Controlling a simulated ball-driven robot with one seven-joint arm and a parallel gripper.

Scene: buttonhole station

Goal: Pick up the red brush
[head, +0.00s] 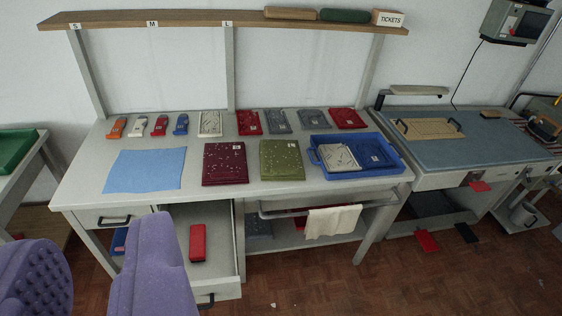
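A red oblong block (197,243), which looks like the red brush, lies lengthwise in the open drawer (224,240) under the left part of the workbench. Its bristles cannot be made out. My gripper (92,238) shows two purple, textured fingers at the lower left, set well apart. It is open, with nothing seen between the fingers. In the picture, the red block is just right of the right finger, which covers part of the drawer's left side.
The workbench (122,198) holds a blue cloth (145,170), folded garments, small coloured tools and a blue tray (402,168). A white cloth (333,221) hangs from a rail right of the drawer. Red pieces (427,240) lie near the right-hand table. The foreground floor is mostly clear.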

